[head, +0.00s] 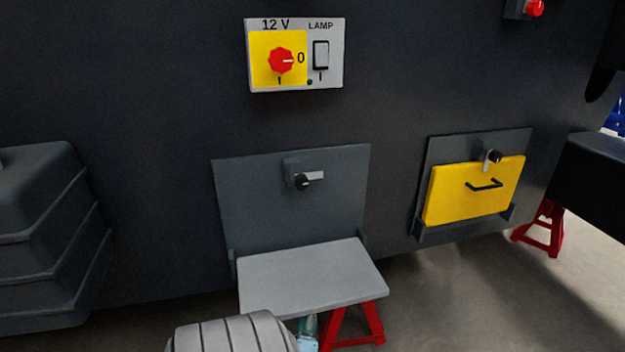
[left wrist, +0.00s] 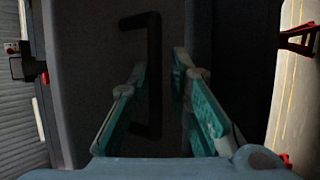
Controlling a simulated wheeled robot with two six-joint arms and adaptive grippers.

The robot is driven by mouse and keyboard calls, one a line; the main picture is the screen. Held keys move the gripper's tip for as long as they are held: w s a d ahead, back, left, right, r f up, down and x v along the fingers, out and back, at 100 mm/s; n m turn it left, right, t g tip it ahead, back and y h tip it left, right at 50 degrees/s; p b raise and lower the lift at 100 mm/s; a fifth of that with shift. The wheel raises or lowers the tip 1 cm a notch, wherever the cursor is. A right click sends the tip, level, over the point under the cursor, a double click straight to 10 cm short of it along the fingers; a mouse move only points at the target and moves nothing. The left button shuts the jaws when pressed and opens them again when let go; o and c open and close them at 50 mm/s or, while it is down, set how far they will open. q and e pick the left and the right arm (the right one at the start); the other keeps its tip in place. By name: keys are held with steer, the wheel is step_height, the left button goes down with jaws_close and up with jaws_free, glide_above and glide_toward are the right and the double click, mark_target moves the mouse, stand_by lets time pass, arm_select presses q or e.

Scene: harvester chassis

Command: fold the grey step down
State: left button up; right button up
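The grey step (head: 312,278) stands out nearly level from the bottom of its dark backing plate (head: 290,225). The latch (head: 305,181) above it has its pale lever lying sideways, clear of the step. My left gripper (head: 307,331) is at the step's front edge, mostly hidden behind and below it. In the left wrist view its two teal-lined fingers (left wrist: 160,62) are apart, with the step's black bar handle (left wrist: 154,75) between them. Dark gaps show between the bar and the fingers. My right gripper is in neither view.
A yellow folded-up step (head: 473,191) with a black handle is at the right. A switch panel (head: 295,53) sits above. Red stands (head: 355,326) are under the chassis. A dark ribbed tank (head: 45,235) bulges out at the left.

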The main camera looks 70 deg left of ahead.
arm_select(q)
steer(key=shift+w, duration=0.1)
steer(key=s+d+f, duration=0.2)
steer(key=s+d, duration=0.7)
steer(key=d, duration=0.4)
steer(key=shift+d+f, duration=0.3)
